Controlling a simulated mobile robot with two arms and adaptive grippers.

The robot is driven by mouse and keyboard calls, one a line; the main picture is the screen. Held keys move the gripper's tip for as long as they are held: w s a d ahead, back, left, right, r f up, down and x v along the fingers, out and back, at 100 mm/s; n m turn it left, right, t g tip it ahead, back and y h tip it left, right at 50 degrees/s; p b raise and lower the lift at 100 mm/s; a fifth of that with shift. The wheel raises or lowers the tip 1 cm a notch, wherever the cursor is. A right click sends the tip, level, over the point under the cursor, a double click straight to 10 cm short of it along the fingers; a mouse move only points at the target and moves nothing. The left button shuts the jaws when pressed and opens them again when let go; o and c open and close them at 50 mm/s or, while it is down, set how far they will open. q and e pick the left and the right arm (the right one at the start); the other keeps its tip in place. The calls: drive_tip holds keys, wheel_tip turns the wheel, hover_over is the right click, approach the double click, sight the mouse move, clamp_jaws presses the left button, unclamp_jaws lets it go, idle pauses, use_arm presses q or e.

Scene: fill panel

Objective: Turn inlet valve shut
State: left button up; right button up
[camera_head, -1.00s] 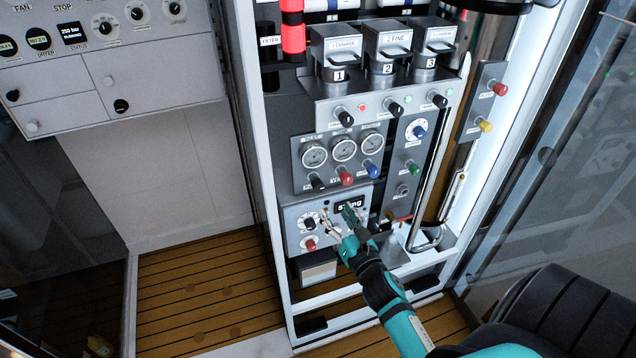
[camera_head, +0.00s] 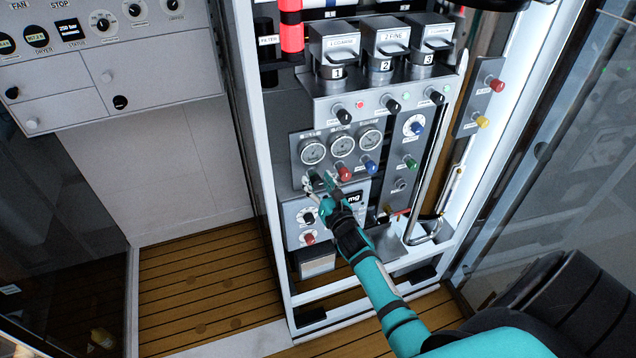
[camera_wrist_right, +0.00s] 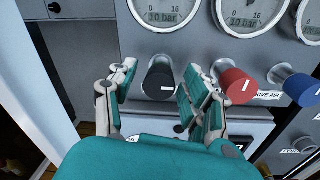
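A row of knobs runs below the gauges on the grey panel: black, red and blue. I take the black knob (camera_wrist_right: 160,80) as the inlet valve, though I see no readable label for it. In the right wrist view it stands between the fingers of my right gripper (camera_wrist_right: 158,92), with a gap visible on its left side. The right fingers are open and hold nothing. In the head view my right gripper (camera_head: 318,184) is at this black knob and partly covers it. My left gripper is not in view.
The red knob (camera_wrist_right: 238,86) is close beside the right finger; the blue knob (camera_wrist_right: 300,88) is further right. Pressure gauges (camera_head: 343,146) are just above. A lower panel with a display (camera_head: 355,198) lies below. White frame posts (camera_head: 247,130) flank the panel.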

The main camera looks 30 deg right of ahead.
clamp_jaws()
